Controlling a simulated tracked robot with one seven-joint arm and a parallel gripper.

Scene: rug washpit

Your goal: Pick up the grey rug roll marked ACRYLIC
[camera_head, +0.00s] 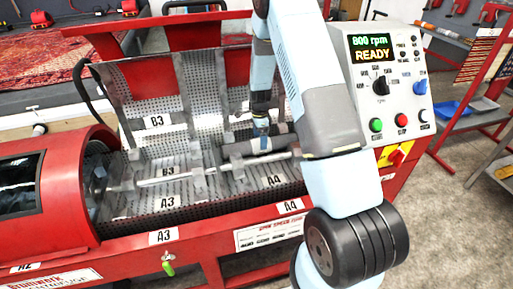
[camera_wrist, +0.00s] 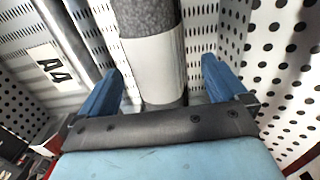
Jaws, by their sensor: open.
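A grey roll (camera_wrist: 149,20) with a pale blank-looking band (camera_wrist: 155,66) lies below my gripper (camera_wrist: 163,88) in the wrist view. Its two blue fingers are open, one on each side of the roll, with gaps showing; they do not appear to press on it. No ACRYLIC lettering is readable. In the head view a dark grey roll (camera_head: 240,148) lies in the perforated metal drum above the A4 mark. My gripper (camera_head: 262,142) reaches down at it, and my arm hides part of this area.
A metal shaft (camera_head: 160,180) runs along the drum, with upright perforated dividers (camera_head: 190,95) beside my gripper. The red machine housing (camera_head: 68,200) stands left. A control panel (camera_head: 388,85) reading "800 rpm READY" stands right. Compartment A3 looks empty.

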